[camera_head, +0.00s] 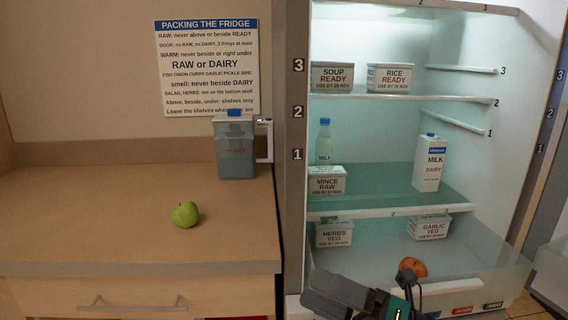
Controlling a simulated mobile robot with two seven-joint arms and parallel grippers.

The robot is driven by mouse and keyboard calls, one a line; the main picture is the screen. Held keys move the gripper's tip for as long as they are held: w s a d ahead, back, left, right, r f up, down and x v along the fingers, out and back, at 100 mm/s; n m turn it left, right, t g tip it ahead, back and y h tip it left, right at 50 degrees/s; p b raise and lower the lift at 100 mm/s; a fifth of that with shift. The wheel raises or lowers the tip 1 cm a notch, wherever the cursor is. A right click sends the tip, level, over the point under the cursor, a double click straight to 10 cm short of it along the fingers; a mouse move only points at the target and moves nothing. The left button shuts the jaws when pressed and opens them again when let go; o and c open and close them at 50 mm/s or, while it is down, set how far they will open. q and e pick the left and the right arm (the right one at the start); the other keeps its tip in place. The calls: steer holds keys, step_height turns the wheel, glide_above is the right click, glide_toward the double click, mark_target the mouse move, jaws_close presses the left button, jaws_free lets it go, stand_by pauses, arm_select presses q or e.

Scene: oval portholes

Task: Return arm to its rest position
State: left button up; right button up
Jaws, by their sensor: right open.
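My right gripper (365,293) shows at the bottom centre, in front of the lower part of the open fridge (400,208). It is dark, open, and I see nothing held in it. Its dark tip partly covers an orange-red round fruit or vegetable (418,267) low in the fridge; whether they touch cannot be told. The rest of my right arm is cut off by the lower picture edge. My left gripper is not in view.
Labelled boxes, a milk carton (429,165) and a bottle (323,142) stand on the fridge shelves. The counter (100,220) at left holds a green apple (185,214) and a grey-blue jug (236,150). Much of the counter is clear. The fridge door stands open at right.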

steer(key=d+f+m+t+h+p, duration=0.1)
steer(key=d+f+m+t+h, duration=0.45)
steer(key=m, duration=0.75)
steer(key=d+f+m+t+h+p, duration=0.25)
steer(key=f+m+h, duration=0.55)
steer(key=m, duration=0.5)
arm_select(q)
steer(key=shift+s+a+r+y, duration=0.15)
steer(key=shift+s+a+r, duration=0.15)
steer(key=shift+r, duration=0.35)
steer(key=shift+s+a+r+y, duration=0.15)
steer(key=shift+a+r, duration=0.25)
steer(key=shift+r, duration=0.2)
arm_select(e)
steer(key=s+d+f+m+g+h, duration=0.2)
steer(key=s+f+m, duration=0.2)
steer(key=s+f, duration=0.1)
steer(key=s+d+f+m+g+h, duration=0.2)
steer(key=s+f+m, duration=0.2)
steer(key=s+f, duration=0.2)
steer(key=shift+s+f+g, duration=0.3)
steer(key=shift+f+g, duration=0.1)
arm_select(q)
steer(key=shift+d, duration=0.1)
arm_select(e)
steer(key=shift+c, duration=0.2)
